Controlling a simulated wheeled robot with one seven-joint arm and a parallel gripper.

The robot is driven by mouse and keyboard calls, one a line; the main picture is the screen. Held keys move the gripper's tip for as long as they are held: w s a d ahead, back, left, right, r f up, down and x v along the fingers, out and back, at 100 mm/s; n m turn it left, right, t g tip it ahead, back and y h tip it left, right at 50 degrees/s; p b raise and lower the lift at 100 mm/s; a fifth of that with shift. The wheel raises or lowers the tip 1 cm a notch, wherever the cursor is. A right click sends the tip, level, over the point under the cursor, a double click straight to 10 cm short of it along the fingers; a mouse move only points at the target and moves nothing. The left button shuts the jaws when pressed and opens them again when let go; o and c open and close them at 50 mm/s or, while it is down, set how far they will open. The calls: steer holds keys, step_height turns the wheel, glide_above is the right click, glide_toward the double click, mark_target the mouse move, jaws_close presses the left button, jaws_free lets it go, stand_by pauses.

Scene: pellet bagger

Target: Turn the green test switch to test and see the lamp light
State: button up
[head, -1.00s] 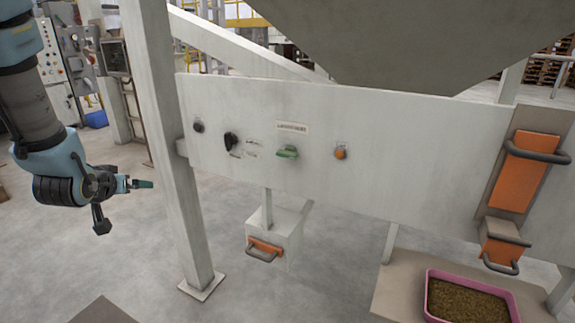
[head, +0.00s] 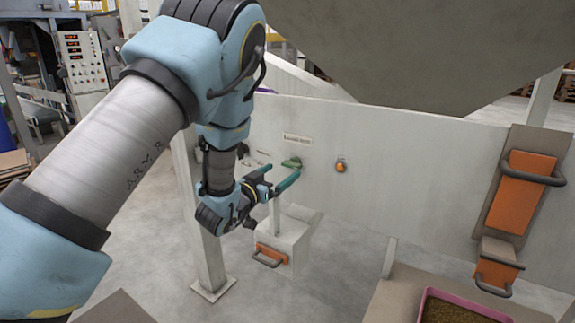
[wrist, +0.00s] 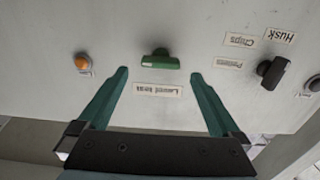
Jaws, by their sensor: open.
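The green test switch (head: 291,162) is on the pale panel, under a small label. Its handle lies about horizontal in the wrist view (wrist: 160,61). The orange lamp (head: 341,166) sits to its right on the panel; in the wrist view the lamp (wrist: 83,64) is to the left and I cannot tell that it is lit. My gripper (head: 284,173) is open, its two green fingers pointing at the panel. In the wrist view my gripper (wrist: 159,73) has its fingertips either side of the switch, with a gap on each side and nothing between them touching.
A black selector knob (wrist: 272,70) with small labels is also on the panel. Orange handled flaps (head: 524,190) are at the right, above a pink tray (head: 428,296) of pellets. A pale post (head: 205,255) stands left.

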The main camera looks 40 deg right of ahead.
mark_target(289, 166)
steer(key=shift+p+x, duration=0.4)
steer(key=shift+x, duration=1.65)
steer(key=shift+c, duration=0.2)
steer(key=c, duration=1.3)
steer(key=shift+o, duration=0.2)
